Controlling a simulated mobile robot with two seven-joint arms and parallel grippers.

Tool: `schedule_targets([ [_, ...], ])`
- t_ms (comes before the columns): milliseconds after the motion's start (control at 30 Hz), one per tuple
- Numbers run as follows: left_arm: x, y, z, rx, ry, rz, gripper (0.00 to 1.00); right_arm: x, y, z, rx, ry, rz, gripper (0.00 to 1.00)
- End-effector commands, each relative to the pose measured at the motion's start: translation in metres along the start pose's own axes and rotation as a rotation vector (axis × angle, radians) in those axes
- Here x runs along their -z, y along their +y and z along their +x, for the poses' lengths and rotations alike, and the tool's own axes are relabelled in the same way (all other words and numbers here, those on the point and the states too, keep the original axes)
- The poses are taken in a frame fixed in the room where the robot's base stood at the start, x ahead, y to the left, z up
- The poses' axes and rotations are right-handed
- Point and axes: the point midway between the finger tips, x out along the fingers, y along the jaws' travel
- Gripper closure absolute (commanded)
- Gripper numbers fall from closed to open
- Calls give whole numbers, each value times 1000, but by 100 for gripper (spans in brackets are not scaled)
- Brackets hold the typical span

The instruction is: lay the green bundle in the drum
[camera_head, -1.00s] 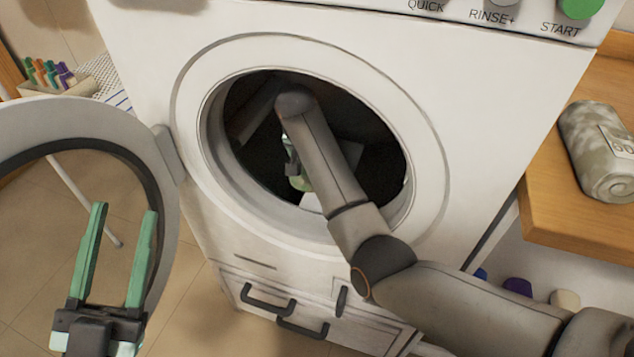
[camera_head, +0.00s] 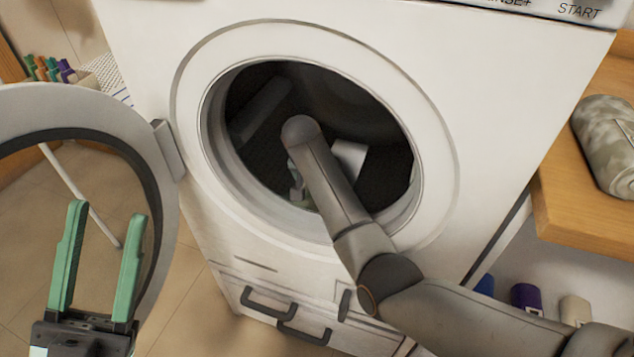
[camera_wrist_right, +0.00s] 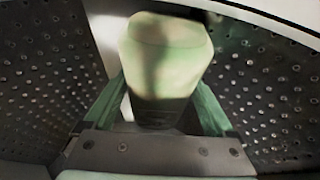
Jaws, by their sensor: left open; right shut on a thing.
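The washing machine drum (camera_head: 350,95) is dark inside, seen through its round opening in the head view. My right arm reaches through the opening, and my right gripper (camera_head: 296,178) is inside, largely hidden by the arm. In the right wrist view the green bundle (camera_wrist_right: 165,65), pale and rounded, stands between the fingers of the right gripper (camera_wrist_right: 160,105), which is shut on it. Perforated drum wall (camera_wrist_right: 272,90) shows on both sides of it. Whether the bundle touches the drum is unclear. My left gripper (camera_head: 104,212) is open and empty in front of the round door.
The open door (camera_head: 90,105) stands at the left of the opening. A wooden shelf (camera_head: 570,215) with a grey-patterned roll (camera_head: 608,150) is at the right. Bottles (camera_head: 526,297) stand below it.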

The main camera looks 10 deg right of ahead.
Motion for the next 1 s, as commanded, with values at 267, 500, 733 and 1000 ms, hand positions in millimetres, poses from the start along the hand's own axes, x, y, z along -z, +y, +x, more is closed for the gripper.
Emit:
schedule_targets([
  [267,0,0,0,-1,0,2,50,-1,0,1,0,-1,0,0],
  [500,4,-2,4,-2,-1,4,50,2,-1,-14,2,1,-1,0],
  [733,-14,-9,10,17,-112,-3,50,3,-1,-60,3,1,0,0],
  [1000,-56,-4,-4,28,-282,-53,50,1,0,-74,0,-1,-1,0],
])
